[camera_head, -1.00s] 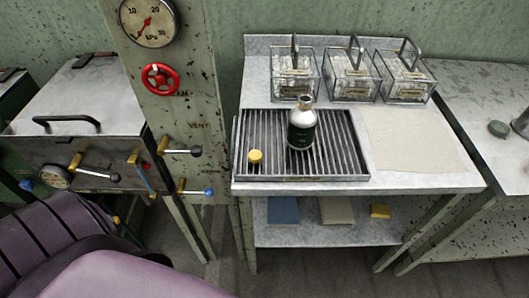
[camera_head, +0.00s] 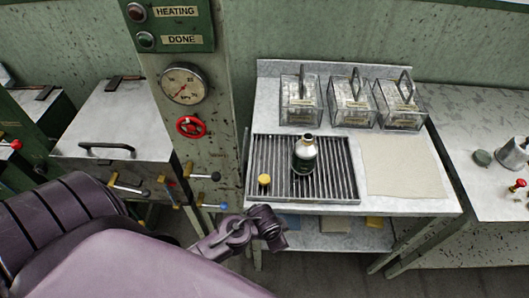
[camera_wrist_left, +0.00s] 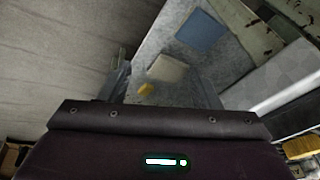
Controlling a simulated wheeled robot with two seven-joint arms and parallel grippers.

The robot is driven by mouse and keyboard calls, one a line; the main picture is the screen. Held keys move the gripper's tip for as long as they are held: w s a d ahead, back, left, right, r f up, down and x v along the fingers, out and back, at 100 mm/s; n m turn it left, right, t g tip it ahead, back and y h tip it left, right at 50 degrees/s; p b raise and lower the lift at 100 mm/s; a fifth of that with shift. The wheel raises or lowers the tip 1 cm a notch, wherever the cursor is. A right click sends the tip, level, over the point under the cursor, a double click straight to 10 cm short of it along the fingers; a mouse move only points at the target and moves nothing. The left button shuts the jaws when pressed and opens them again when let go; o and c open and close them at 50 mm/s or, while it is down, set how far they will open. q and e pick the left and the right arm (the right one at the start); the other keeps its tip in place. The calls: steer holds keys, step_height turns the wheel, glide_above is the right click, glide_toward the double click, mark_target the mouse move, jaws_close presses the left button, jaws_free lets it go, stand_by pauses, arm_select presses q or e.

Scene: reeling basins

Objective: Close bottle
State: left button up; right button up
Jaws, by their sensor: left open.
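The bottle (camera_head: 304,155) stands upright on a slatted metal rack (camera_head: 339,190) on the table. It has a dark body with a label, a pale metallic shoulder and an uncapped neck. A small round yellow cap (camera_head: 264,180) lies on the rack to the left of the bottle, apart from it. My left gripper (camera_head: 268,228) is in front of the table's front edge, below the cap and bottle in the head view, touching neither. It is open and empty; its fingers are hard to make out. The left wrist view shows its dark housing (camera_wrist_left: 150,135). My right gripper is not in view.
Several glass boxes with handles, one of them (camera_head: 301,100), stand at the table's back. A beige cloth (camera_head: 400,165) lies right of the rack. A gauge post with a red valve wheel (camera_head: 191,127) stands left. A lower shelf (camera_head: 345,241) lies under the table.

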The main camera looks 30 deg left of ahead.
arm_select(q)
steer(key=w+d+r+m+t+p, duration=0.1)
steer(key=w+r+m+p, duration=0.3)
steer(key=r+m, duration=0.85)
steer(key=w+a+r+m+y, duration=0.1)
steer(key=a+r+m, duration=0.1)
steer(key=a+m, duration=0.3)
steer(key=w+a+r+m+y+p, duration=0.1)
steer(key=w+a+r+m+y, duration=0.1)
steer(key=a+m, duration=0.3)
steer(key=shift+m, duration=0.35)
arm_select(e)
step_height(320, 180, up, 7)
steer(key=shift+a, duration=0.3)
arm_select(q)
steer(key=shift+g, duration=0.3)
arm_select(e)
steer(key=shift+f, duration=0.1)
